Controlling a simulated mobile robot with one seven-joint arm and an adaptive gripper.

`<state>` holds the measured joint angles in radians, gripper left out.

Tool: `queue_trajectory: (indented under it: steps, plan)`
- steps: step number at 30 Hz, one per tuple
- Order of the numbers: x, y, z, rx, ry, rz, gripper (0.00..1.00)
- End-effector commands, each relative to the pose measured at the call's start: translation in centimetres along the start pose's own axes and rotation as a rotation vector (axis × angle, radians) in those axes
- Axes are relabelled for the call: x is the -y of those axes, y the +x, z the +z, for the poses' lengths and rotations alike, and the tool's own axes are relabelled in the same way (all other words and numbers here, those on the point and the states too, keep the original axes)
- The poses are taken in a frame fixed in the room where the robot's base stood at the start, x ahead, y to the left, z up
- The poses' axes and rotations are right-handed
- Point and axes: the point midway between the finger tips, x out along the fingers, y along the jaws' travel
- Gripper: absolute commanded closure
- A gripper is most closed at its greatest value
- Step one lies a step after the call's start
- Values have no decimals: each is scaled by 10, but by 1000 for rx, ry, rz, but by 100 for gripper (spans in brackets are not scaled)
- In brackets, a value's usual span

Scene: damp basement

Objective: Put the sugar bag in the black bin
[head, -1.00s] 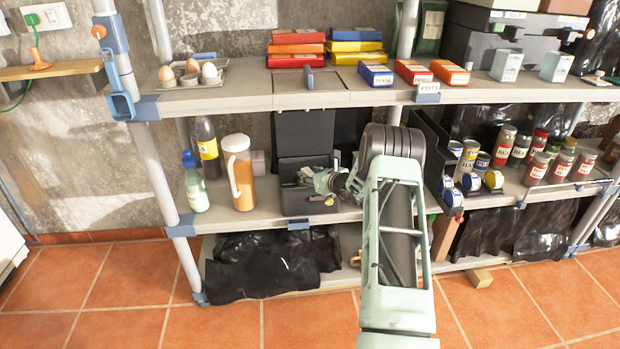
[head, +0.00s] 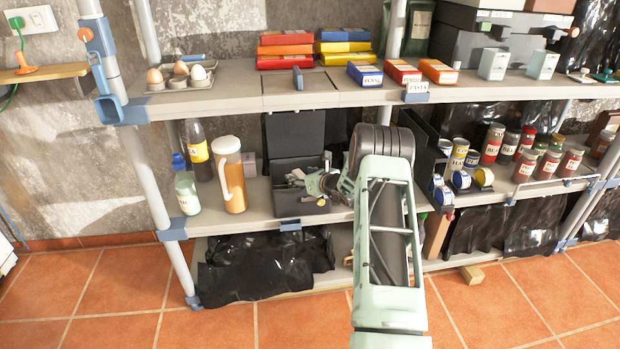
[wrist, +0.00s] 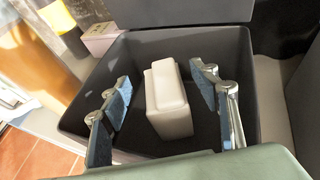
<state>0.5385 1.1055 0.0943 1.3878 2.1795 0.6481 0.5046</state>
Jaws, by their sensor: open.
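The black bin (head: 286,208) stands on the middle shelf with its lid raised at the back. It also shows in the wrist view (wrist: 225,48). A white block-shaped pack (wrist: 167,98), which looks like the sugar bag, stands inside the bin on its dark floor; its label is not visible. My gripper (wrist: 161,92) is open over the bin, one blue-padded finger on each side of the pack, with gaps between pads and pack. In the head view my gripper (head: 308,184) reaches the bin's opening from the right, and the pack cannot be made out.
A jug of orange drink (head: 232,178), a dark bottle (head: 199,150) and a pale green bottle (head: 187,192) stand left of the bin. Several cans and jars (head: 493,145) stand to the right. The upper shelf (head: 230,98) runs above. Black sheeting (head: 265,265) lies below.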

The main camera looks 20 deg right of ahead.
Motion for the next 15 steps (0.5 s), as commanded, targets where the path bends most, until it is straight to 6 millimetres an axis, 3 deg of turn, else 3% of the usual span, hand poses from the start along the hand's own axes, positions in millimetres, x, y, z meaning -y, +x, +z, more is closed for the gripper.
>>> queue_trajectory:
  steps: [15]
  plan:
    - [1, -91, 1, -2, 2, -3, 44]
